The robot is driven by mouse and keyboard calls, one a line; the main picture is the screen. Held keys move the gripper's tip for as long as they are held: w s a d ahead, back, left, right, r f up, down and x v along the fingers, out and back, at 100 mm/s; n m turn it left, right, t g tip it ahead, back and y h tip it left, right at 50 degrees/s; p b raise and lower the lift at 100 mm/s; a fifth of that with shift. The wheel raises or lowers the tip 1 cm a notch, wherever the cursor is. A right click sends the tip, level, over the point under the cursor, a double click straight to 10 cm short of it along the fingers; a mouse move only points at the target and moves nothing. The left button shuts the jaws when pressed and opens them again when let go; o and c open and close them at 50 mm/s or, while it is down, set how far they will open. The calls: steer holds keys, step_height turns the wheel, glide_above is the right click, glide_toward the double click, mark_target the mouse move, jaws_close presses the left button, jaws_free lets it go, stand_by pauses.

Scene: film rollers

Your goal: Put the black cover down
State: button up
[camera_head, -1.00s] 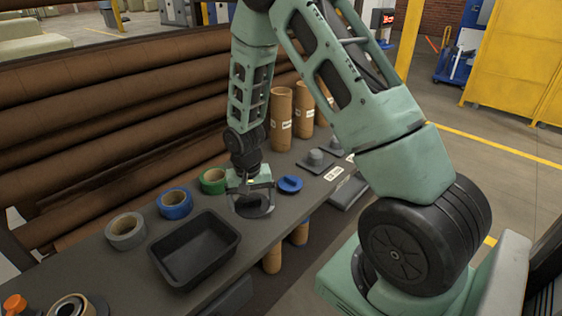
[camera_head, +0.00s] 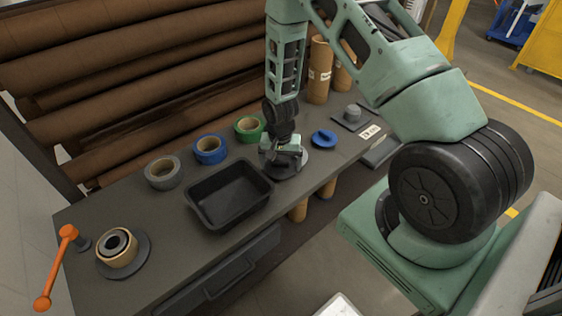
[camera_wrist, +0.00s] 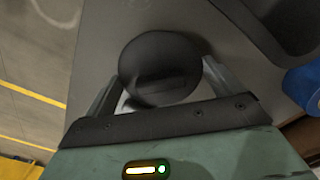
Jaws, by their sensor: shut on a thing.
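The black cover (camera_wrist: 158,66) is a dark round disc with a raised grip, seen in the wrist view between the two fingers of my gripper (camera_wrist: 160,88). The fingers are shut on it, one at each side. In the head view my gripper (camera_head: 283,158) points down over the dark workbench (camera_head: 190,262), just right of the black tray. The rim of the cover (camera_head: 294,169) shows under the fingers, close to the bench top. I cannot tell whether it touches the bench. The gripper hides part of the cover.
The black tray (camera_head: 203,213) is close on the left. Grey tape (camera_head: 163,183), blue tape (camera_head: 210,160) and green tape (camera_head: 249,138) line the back. A blue cap (camera_head: 323,139) sits right of my gripper. A tape-coloured ring (camera_head: 118,257) and an orange handle (camera_head: 54,270) are at the left end.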

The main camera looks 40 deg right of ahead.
mark_target(280, 161)
steer(key=shift+s+f, duration=0.15)
steer(key=shift+f, duration=0.2)
steer(key=shift+c, duration=1.2)
steer(key=o, duration=1)
steer(key=shift+f, duration=0.1)
step_height(280, 161, up, 12)
steer(key=b, duration=0.3)
steer(key=s+a+r+n, duration=0.25)
steer(key=a+r, duration=0.25)
steer(key=a, duration=0.4)
steer(key=s+a+r+n, duration=0.5)
steer(key=s+a+n, duration=0.2)
steer(key=s, duration=0.3)
steer(key=s+a+r+n, duration=0.6)
steer(key=s+a+n, duration=0.1)
steer(key=s, duration=0.4)
steer(key=shift+s+a+r+y, duration=0.25)
steer(key=shift+a+r+y, duration=0.05)
steer(key=shift+a, duration=0.4)
